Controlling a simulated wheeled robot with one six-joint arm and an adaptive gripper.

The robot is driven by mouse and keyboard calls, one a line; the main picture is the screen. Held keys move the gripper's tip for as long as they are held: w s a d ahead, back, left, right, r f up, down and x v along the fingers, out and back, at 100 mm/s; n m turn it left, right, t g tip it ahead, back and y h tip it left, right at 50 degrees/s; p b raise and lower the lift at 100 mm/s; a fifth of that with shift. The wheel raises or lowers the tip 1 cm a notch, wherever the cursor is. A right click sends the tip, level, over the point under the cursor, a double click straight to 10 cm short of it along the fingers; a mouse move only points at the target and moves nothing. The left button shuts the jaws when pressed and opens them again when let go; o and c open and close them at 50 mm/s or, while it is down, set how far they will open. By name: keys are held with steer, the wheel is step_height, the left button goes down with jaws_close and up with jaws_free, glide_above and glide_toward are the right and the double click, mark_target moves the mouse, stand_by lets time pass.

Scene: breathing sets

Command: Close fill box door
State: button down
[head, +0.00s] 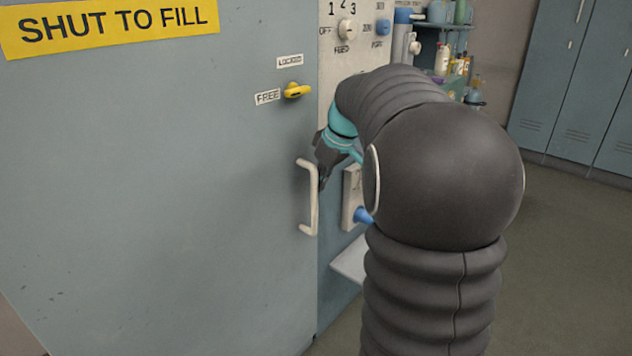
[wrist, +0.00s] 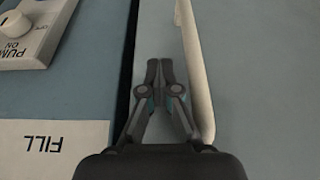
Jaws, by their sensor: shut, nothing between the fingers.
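The fill box door (head: 150,200) is a large grey-blue panel filling the left of the head view, with a yellow "SHUT TO FILL" sign (head: 110,25). Its right edge lies along the box front; a dark narrow seam shows in the wrist view, and I cannot tell if it is fully flush. A pale upright handle (head: 312,205) is near that edge, also in the wrist view (wrist: 196,75). A yellow latch (head: 297,90) lies level beside the "FREE" label, below "LOCKED". My gripper (head: 323,186) is shut and empty, its tips (wrist: 160,66) between seam and handle.
A control panel with a dial (head: 346,29) is right of the door. A blue knob (head: 363,215) sits lower, partly behind my arm. Shelves with bottles (head: 445,60) and blue lockers (head: 575,80) stand behind. The floor (head: 575,260) at right is clear.

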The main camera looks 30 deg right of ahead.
steer(key=s+d+v, duration=0.1)
steer(key=v, duration=0.9)
steer(key=shift+s+p, duration=0.4)
steer(key=shift+d, duration=0.15)
steer(key=s+a+f+m+h, duration=0.1)
steer(key=s+a+f+m, duration=0.1)
steer(key=s+f+m, duration=0.4)
steer(key=s+a+f+t, duration=0.1)
steer(key=s+a+f, duration=0.2)
steer(key=s+a, duration=0.5)
steer(key=s+a+f, duration=0.4)
steer(key=s+a, duration=0.4)
steer(key=a, duration=0.1)
steer(key=shift+s+f+n+t+h, duration=0.2)
steer(key=shift+s+n+t+h, duration=0.1)
steer(key=shift+s+t+h, duration=0.1)
